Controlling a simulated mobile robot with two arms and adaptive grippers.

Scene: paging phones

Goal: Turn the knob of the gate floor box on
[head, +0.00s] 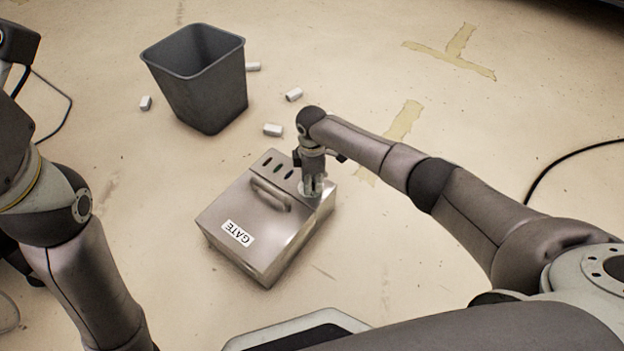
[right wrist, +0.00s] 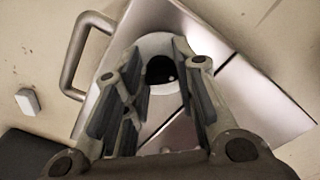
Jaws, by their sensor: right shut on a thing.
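The gate floor box (head: 235,215) is a metal box on the floor with a "GATE" label (head: 238,233), a bar handle (head: 270,194) and a row of dark slots on top. My right gripper (head: 313,188) points down at the box's far right corner. In the right wrist view its fingers (right wrist: 160,62) stand on either side of the dark round knob (right wrist: 160,70), which sits on a pale disc, and are shut on it. In the head view the gripper hides the knob. The knob's setting cannot be read. My left arm shows at the left; its gripper is not visible.
A dark grey bin (head: 205,85) stands beyond the box, with several small white pieces around it, one of them near the box (head: 273,130). Black cables lie at the left and right (head: 570,155). Yellowish tape marks (head: 455,55) are on the floor. The floor in front of the box is clear.

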